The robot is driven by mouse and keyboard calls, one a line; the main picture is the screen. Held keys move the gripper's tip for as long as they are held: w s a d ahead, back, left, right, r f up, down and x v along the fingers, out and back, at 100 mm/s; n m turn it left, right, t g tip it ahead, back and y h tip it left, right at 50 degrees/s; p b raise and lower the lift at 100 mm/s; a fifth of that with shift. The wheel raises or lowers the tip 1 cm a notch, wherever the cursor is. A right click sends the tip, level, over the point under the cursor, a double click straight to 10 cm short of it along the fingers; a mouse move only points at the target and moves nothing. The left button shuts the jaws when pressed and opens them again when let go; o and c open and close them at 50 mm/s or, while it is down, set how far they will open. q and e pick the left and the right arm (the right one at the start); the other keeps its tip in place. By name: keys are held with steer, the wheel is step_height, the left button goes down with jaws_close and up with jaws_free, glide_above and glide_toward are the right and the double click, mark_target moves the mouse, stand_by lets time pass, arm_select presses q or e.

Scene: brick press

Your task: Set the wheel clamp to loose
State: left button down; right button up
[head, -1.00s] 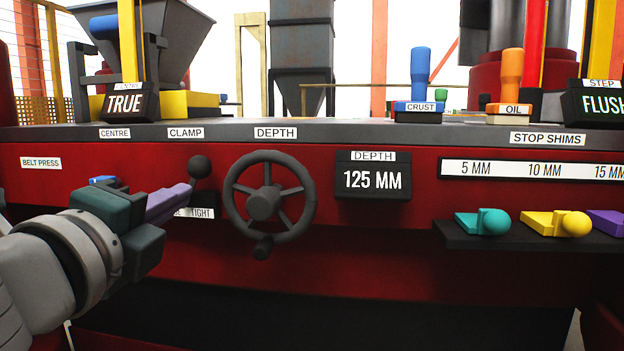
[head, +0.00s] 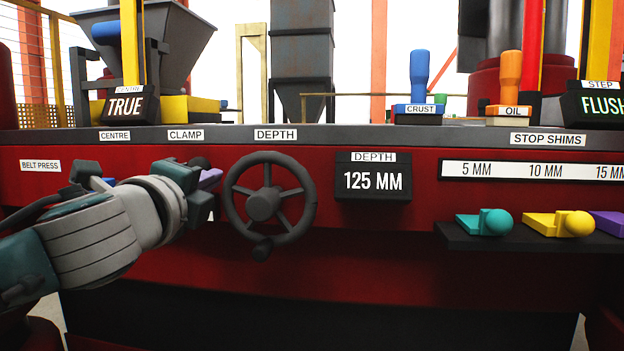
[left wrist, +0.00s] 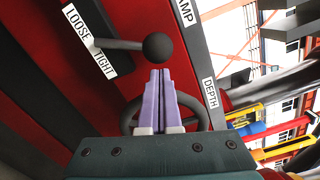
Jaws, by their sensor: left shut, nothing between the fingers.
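The wheel clamp lever is a dark rod with a black ball knob (left wrist: 158,47), seen whole in the left wrist view. In the head view the knob (head: 200,163) is partly hidden behind my left gripper (head: 212,179). The LOOSE/TIGHT label (left wrist: 90,40) lies behind the rod's base and is mostly covered in the head view. My left gripper's purple fingers (left wrist: 160,74) are shut and empty. Their tips are right beside the knob, on its TIGHT side, toward the handwheel; I cannot tell whether they touch it. My right gripper is not in view.
The dark depth handwheel (head: 263,205) is close to the right of my left fingers. The depth display (head: 373,181) reads 125 MM. A shelf (head: 500,240) with coloured shims projects at the right. The red panel between the display and shelf is clear.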

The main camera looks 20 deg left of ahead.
arm_select(q)
steer(key=shift+a+r+n, duration=0.15)
steer(key=shift+r+n, duration=0.1)
steer(key=shift+n, duration=0.05)
steer(key=shift+s+a+r+n+p, duration=0.1)
steer(key=shift+a+r+n+p, duration=0.15)
steer(key=shift+p, duration=0.2)
steer(key=shift+s+a+r+n+p, duration=0.15)
steer(key=shift+a+r+n+p, duration=0.3)
steer(key=shift+n+p, duration=0.45)
steer(key=shift+s+a+r+n+p, duration=0.25)
steer(key=shift+a+n+p, duration=0.75)
steer(key=shift+n, duration=0.55)
steer(key=shift+s+a+r+n+p, duration=0.25)
steer(key=shift+a+n+p, duration=0.55)
steer(key=shift+a+n, duration=0.6)
steer(key=shift+s+a+r+n+p, duration=0.25)
steer(key=shift+a+n+p, duration=0.7)
steer(key=shift+n, duration=0.75)
steer(key=shift+f, duration=0.1)
